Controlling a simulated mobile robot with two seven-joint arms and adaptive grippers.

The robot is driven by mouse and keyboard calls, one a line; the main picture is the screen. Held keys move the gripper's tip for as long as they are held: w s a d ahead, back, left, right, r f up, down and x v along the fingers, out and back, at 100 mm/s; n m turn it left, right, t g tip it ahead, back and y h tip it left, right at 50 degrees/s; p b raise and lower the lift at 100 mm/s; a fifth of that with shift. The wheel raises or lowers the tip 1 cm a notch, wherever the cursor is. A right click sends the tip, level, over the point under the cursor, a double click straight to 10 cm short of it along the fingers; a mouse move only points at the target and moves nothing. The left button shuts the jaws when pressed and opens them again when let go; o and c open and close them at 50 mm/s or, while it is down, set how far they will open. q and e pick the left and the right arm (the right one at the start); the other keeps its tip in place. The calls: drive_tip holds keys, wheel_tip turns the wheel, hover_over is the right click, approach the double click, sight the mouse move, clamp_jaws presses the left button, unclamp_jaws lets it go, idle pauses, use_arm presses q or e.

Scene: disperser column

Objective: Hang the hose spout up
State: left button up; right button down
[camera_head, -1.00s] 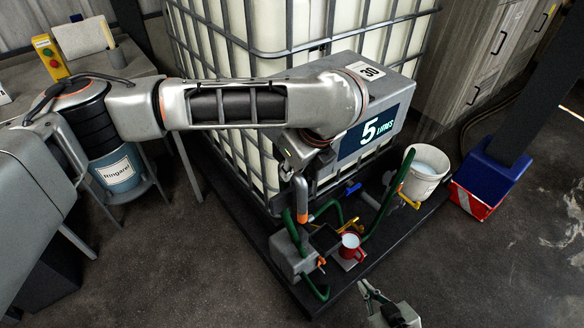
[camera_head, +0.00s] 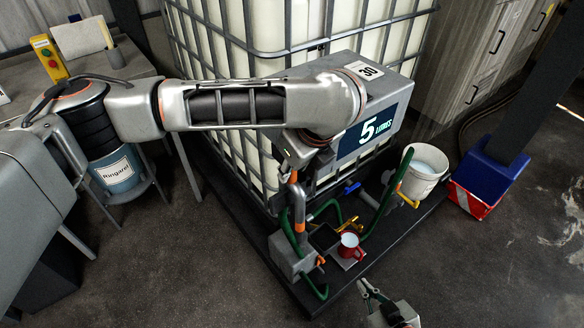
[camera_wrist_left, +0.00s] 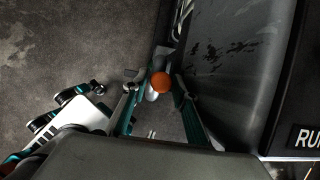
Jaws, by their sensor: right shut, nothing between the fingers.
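The hose spout appears as a grey upright pipe with orange parts (camera_head: 300,206), beside the green hose (camera_head: 288,232) at the front corner of the black pallet. My left gripper is just above its top in the head view, mostly hidden below my wrist. In the left wrist view, the fingers of my left gripper (camera_wrist_left: 160,98) stand apart on either side of a round orange end (camera_wrist_left: 160,82). I cannot tell whether they touch it. My right gripper (camera_head: 370,290) is shut and empty at the bottom, in front of the pallet.
A white bucket (camera_head: 424,172) stands at right, near a yellow-handled valve. Open floor lies in front.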

sight(285, 195)
use_arm(q)
drive_tip(key=shift+g+y, duration=0.3)
drive_tip(key=shift+g, duration=0.1)
drive_tip(key=f, duration=0.1)
drive_tip(key=s+a+f, duration=0.1)
drive_tip(key=f, duration=0.1)
drive_tip(key=s+f, duration=0.1)
drive_tip(key=f, duration=0.1)
drive_tip(key=shift+a, duration=0.15)
drive_tip(key=w+v, duration=0.2)
drive_tip(key=v, duration=1)
drive_tip(key=shift+w+r+t, duration=0.25)
drive_tip(key=shift+r+t, duration=0.15)
drive_tip(key=shift+r, duration=0.15)
